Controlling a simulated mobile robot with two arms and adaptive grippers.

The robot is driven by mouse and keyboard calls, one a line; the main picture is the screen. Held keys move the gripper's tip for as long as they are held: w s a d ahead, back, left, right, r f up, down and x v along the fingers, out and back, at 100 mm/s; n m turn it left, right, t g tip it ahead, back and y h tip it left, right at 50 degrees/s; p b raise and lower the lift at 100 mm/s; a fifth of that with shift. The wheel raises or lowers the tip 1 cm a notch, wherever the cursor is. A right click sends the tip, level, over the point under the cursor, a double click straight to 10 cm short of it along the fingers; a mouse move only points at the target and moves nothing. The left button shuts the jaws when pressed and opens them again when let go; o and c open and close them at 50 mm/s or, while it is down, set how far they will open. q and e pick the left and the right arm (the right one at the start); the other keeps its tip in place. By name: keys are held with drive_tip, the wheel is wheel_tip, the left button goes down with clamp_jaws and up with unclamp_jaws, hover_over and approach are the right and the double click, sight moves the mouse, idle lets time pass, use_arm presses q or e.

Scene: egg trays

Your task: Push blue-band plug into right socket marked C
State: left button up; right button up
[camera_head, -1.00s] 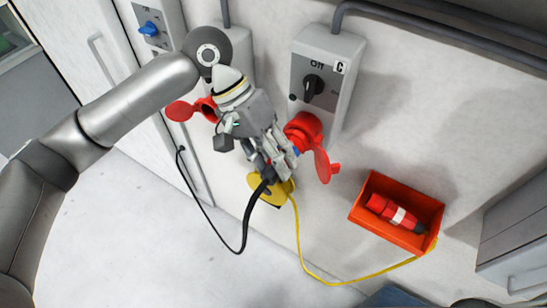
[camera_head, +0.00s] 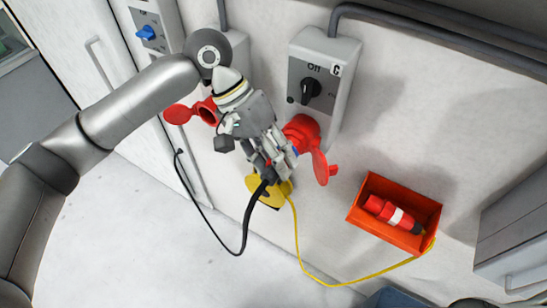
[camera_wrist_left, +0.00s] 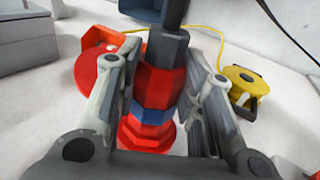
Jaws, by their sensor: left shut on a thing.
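My left gripper (camera_head: 280,163) is shut on the blue-band plug. In the left wrist view the plug (camera_wrist_left: 158,82) is red with a dark grey rear end and a blue band (camera_wrist_left: 151,115) near its front. The red socket (camera_head: 302,130) under the switch box marked C (camera_head: 343,82) has its lid (camera_head: 321,168) hanging open. The plug's front meets this socket's red collar (camera_wrist_left: 145,137) in the left wrist view. The contact is partly hidden, so I cannot tell how deep the plug sits. My right gripper is not in view.
Another open red socket (camera_head: 207,112) is at the left, behind my arm. An orange bin (camera_head: 361,213) holds a red plug with a white band (camera_head: 394,213). A yellow reel (camera_head: 270,198) is below the gripper. Black and yellow cables hang below.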

use_arm(q)
drive_tip(key=o, duration=0.8)
drive_tip(key=shift+w+d, duration=0.1)
drive_tip(key=shift+d, duration=0.05)
drive_tip(key=shift+r, duration=0.1)
drive_tip(key=v, duration=1.2)
